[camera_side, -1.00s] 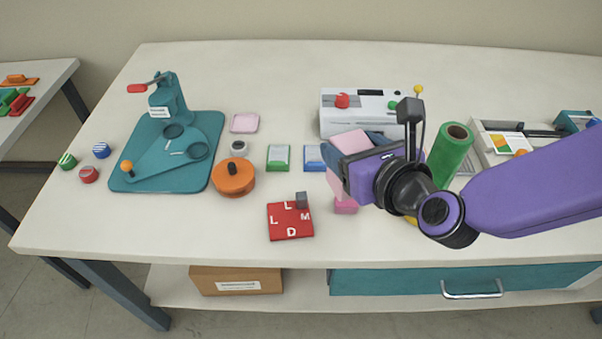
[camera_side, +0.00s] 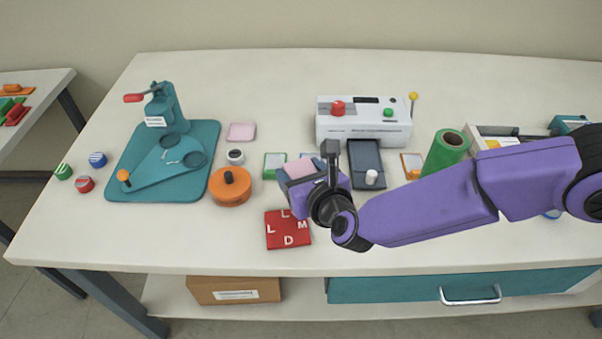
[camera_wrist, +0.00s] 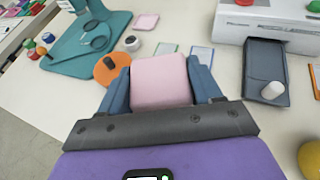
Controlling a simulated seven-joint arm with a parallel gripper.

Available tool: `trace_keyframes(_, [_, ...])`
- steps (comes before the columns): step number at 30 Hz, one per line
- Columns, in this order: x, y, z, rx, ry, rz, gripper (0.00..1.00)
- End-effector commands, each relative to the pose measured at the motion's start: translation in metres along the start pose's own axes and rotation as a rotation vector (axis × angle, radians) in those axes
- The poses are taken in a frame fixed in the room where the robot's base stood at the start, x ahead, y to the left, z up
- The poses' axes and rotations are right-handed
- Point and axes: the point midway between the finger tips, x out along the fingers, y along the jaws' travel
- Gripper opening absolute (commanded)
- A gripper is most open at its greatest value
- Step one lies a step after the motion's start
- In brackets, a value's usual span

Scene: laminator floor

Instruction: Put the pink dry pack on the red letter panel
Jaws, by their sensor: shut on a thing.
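The pink dry pack (camera_side: 299,167) is a soft-edged pink block held between the blue fingers of my gripper (camera_side: 298,175), which is shut on it. The pack also fills the gap between the fingers in the wrist view (camera_wrist: 160,82). The red letter panel (camera_side: 284,236) lies flat near the table's front edge, with white letters L, L, M and D. In the side view my gripper and the pack appear above the panel's back edge. The gripper hides part of that edge, and the exact height is unclear. The panel is not visible in the wrist view.
An orange round tin (camera_side: 230,190) stands left of the panel, near a teal press board (camera_side: 150,187). A green-edged card (camera_side: 273,164) and a flat pink square (camera_side: 241,132) lie behind. A white laminator (camera_side: 362,124) with a dark tray (camera_side: 366,158) is at the back.

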Motion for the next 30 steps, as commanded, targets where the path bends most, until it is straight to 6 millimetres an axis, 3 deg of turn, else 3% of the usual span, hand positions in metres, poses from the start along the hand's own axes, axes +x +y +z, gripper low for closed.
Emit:
trace_keyframes(14, [0.0029,0.0003,-0.0074,0.001,-0.002,0.0,0.26])
trace_keyframes(15, [0.0028,0.0002,-0.0076,0.0,-0.001,0.0,0.77])
trace_keyframes(16, [0.0028,0.0002,-0.0076,0.0,-0.001,0.0,0.87])
trace_keyframes(30, [-0.0062,0.0008,-0.0046,0.0,0.0,0.001,0.89])
